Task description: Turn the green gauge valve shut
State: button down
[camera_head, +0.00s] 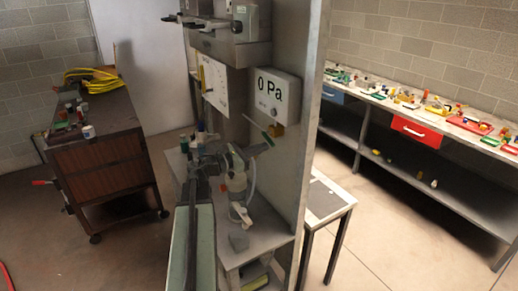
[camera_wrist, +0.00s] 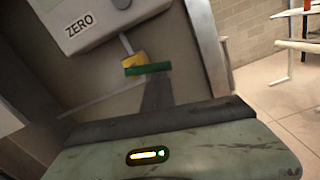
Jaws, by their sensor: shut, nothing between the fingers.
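The green valve handle (camera_wrist: 147,69) is a flat bar in the wrist view, lying roughly level across the picture. It sits on a yellow valve body (camera_wrist: 134,60) on a short stem under the gauge box (camera_wrist: 85,22). In the head view the gauge box (camera_head: 275,97) reads "0 Pa", with the yellow valve body (camera_head: 277,130) below it. My gripper (camera_wrist: 156,80) is shut and empty, its tip just below the green handle in the wrist view. I cannot tell whether it touches. My gripper also shows in the head view (camera_head: 267,139), close to the valve.
The gauge hangs on a grey upright panel (camera_head: 312,110) whose edge is close on the right. A workbench (camera_head: 236,250) is below. A brown cabinet (camera_head: 105,165) stands left, and a long bench (camera_head: 400,115) with several small parts stands right. Floor between is clear.

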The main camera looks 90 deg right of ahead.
jog(key=shift+s, duration=0.3)
